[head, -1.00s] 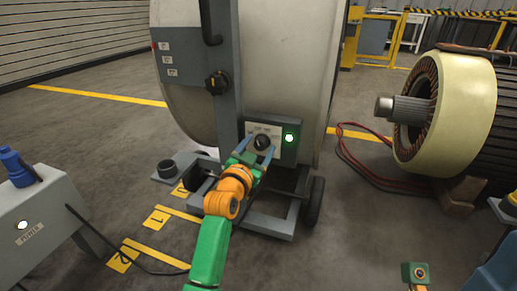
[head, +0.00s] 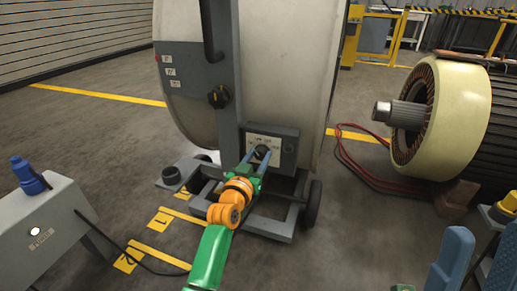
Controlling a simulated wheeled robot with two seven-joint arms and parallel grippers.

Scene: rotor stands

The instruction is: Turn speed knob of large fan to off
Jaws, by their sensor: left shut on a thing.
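The large fan (head: 285,60) is a big pale drum on a grey wheeled frame, in the middle of the head view. A small grey control box (head: 289,160) sits low on its upright, with a pale dial plate and a dark speed knob (head: 262,150). My left gripper (head: 259,156) is shut on this knob, one blue-grey finger on each side. The fingers partly hide the knob and dial, so I cannot read its setting. The lamp (head: 289,145) on the box looks dark. My right gripper is not in view.
Another black knob (head: 218,97) is higher on the fan. A grey box with a blue top piece (head: 30,175) stands left, its cable on the floor. A large motor part (head: 440,115) is at right, with red cables (head: 365,172). Blue uprights (head: 452,258) stand at lower right.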

